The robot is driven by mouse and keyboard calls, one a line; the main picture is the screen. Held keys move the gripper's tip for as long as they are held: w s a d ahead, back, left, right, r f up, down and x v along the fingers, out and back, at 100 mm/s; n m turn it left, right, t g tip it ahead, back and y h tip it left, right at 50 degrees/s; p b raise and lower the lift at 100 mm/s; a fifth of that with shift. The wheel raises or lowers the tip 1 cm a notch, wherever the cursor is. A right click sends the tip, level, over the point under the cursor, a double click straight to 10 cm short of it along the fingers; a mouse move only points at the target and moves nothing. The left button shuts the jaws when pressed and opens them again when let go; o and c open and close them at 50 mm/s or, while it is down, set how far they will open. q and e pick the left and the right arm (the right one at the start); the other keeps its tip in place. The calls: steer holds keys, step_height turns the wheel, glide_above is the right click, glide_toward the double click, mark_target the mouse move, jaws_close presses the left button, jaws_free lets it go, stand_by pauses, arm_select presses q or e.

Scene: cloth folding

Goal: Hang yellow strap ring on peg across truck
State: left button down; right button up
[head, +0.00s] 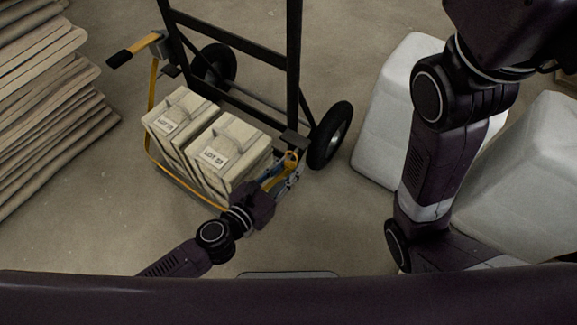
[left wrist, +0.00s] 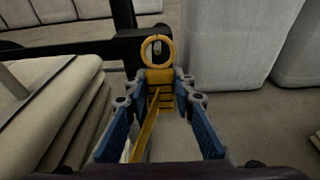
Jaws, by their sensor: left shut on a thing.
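The yellow strap (head: 152,85) runs from the left side of the black hand truck (head: 228,40), low around the front of its load, to the right side. Its yellow ring (head: 291,157) is near the truck's right upright, above my left gripper (head: 284,180). In the left wrist view the ring (left wrist: 146,50) stands upright beyond the fingertips, and my left gripper (left wrist: 160,82) is shut on the strap's yellow end below it. A small peg-like tip (left wrist: 157,47) shows through the ring; I cannot tell whether the ring is around it or in front. My right gripper is out of view.
Two pale labelled bundles (head: 228,150) sit on the truck between its wheels. A black-handled lever (head: 133,50) sticks out at the truck's left. Stacked flat sacks (head: 50,95) stand at left, large white blocks (head: 385,120) at right. Floor (head: 90,235) is clear at lower left.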

arm_select(q)
steer(key=c, duration=1.5)
jaws_free()
steer(key=shift+c, duration=0.2)
steer(key=v, duration=0.7)
steer(key=shift+s, duration=0.25)
